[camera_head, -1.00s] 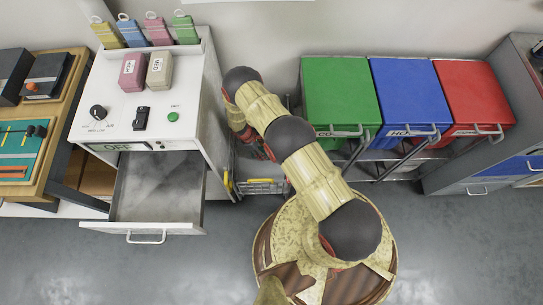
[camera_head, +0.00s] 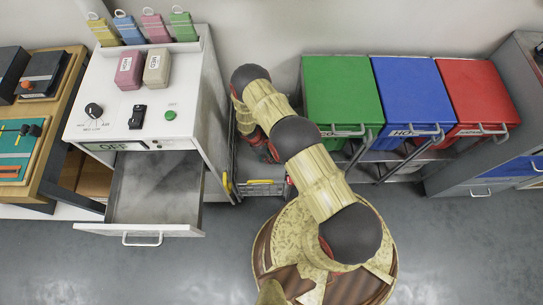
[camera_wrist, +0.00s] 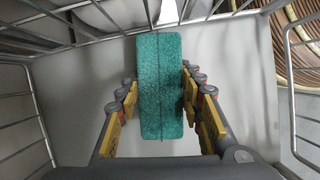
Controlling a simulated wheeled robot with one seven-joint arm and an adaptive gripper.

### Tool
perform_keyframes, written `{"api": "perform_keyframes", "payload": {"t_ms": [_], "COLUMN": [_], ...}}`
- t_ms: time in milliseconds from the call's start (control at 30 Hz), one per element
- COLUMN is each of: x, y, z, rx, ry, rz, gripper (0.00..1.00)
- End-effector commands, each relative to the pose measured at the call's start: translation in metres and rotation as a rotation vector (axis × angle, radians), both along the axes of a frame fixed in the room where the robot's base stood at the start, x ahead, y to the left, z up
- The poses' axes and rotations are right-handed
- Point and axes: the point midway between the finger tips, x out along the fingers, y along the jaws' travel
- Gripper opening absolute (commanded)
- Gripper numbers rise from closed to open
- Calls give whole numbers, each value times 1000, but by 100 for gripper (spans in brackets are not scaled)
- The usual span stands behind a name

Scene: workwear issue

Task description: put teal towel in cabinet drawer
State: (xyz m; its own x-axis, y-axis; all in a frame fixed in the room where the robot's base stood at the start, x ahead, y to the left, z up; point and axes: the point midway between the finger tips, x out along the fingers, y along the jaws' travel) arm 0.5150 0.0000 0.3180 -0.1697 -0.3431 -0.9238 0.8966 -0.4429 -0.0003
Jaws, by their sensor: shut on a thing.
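The teal towel (camera_wrist: 161,90) is a folded, upright block in the wrist view. My gripper (camera_wrist: 159,82) is shut on it, with yellow-padded fingers on its left and right sides. Towel and gripper are inside a wire basket (camera_wrist: 62,22), over its pale bottom; whether the towel touches the bottom I cannot tell. The drawer looks empty.
The wire basket (camera_head: 262,188) is low, right of the cabinet. Green (camera_head: 340,95), blue (camera_head: 410,95) and red (camera_head: 475,90) lidded bins stand at right. A wooden bench (camera_head: 60,150) is left of the cabinet. Grey floor (camera_head: 225,265) is clear in front.

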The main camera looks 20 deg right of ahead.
Motion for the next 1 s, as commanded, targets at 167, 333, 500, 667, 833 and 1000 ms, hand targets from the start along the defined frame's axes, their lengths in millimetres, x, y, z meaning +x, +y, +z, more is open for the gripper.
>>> {"api": "perform_keyframes", "payload": {"t_ms": [167, 333, 500, 667, 833, 1000], "x": [0, 0, 0, 0, 0, -1], "y": [0, 0, 0, 0, 0, 0], "z": [-6, -5, -5, -5, -5, -1], "rx": [0, 0, 0, 0, 0, 0], "ry": [-1, 0, 0, 0, 0, 1], "rz": [0, 0, 0, 0, 0, 0], "gripper": [9, 45, 55, 56, 56, 56]}}
